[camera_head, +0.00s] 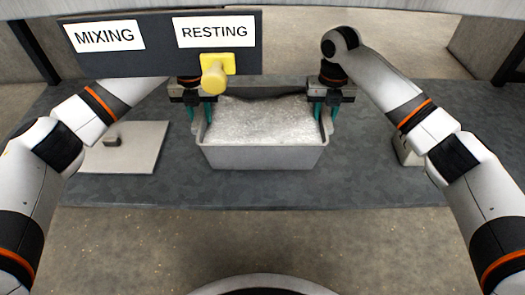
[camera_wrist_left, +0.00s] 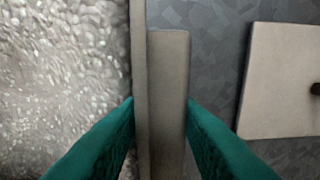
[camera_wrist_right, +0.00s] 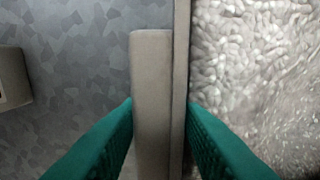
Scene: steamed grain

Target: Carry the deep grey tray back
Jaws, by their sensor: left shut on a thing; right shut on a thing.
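The deep grey tray (camera_head: 262,157) is on or just above the dark grey counter, in the middle of the head view; I cannot tell which. It is full of pale grain (camera_head: 262,122). My left gripper (camera_head: 200,112) is shut on the tray's left edge, and my right gripper (camera_head: 324,112) is shut on its right edge. In the left wrist view the green fingers straddle the tray's handle (camera_wrist_left: 168,85), with grain to the left. In the right wrist view the fingers straddle the other handle (camera_wrist_right: 152,85), with grain to the right.
A flat light lid or board (camera_head: 125,148) with a dark knob lies left of the tray. A dark sign panel (camera_head: 160,60) reads MIXING and RESTING, with a yellow knob (camera_head: 214,80) below RESTING. A small pale box (camera_head: 408,151) stands at the right. The counter (camera_head: 300,190) in front is clear.

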